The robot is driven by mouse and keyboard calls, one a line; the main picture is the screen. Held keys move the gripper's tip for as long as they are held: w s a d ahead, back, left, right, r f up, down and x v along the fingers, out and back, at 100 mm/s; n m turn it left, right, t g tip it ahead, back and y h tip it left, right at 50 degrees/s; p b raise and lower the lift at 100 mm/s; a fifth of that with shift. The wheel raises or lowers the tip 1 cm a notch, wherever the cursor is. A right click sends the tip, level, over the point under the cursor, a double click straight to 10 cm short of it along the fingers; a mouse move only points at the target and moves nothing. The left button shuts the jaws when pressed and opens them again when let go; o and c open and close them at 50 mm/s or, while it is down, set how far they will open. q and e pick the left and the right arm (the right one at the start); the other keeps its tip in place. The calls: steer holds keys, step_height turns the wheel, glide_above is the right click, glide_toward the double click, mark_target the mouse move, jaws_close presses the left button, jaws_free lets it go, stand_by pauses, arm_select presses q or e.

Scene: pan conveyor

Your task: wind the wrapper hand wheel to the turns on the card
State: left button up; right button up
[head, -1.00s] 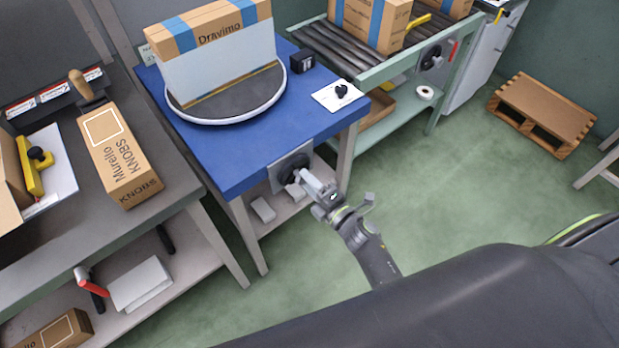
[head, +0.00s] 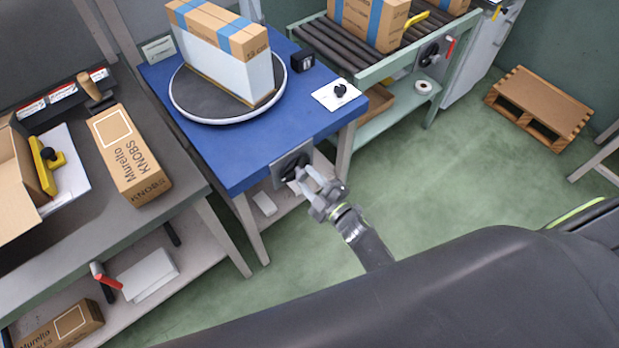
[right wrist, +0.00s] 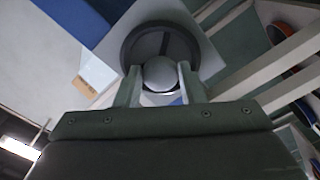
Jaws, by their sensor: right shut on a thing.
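The hand wheel (head: 291,166) is a dark disc on a plate at the front of the blue wrapper table (head: 225,155). My right gripper (head: 304,184) is at the wheel, partly hiding it. In the right wrist view the spoked dark wheel (right wrist: 137,45) fills the top middle. There my right gripper (right wrist: 160,88) is shut on its round grey knob (right wrist: 160,73), one finger on each side. A tall carton (head: 226,62), part wrapped in white, stands on the round turntable (head: 200,108). A small pale card (head: 158,48) stands at the table's back left; its writing is unreadable. My left gripper is out of view.
A small black box (head: 302,62) and a white plate with a black knob (head: 336,95) sit on the table's right side. A roller conveyor (head: 335,45) stands behind. A grey bench with a Murello carton (head: 130,155) is at left. The green floor right is clear up to the pallet (head: 540,105).

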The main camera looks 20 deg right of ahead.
stand_by(0.4)
steer(key=o, duration=1)
steer(key=v, duration=1.7)
steer(key=shift+s+d+b, duration=0.1)
steer(key=shift+s+b, duration=0.1)
steer(key=shift+b, duration=0.2)
steer(key=shift+f, duration=0.1)
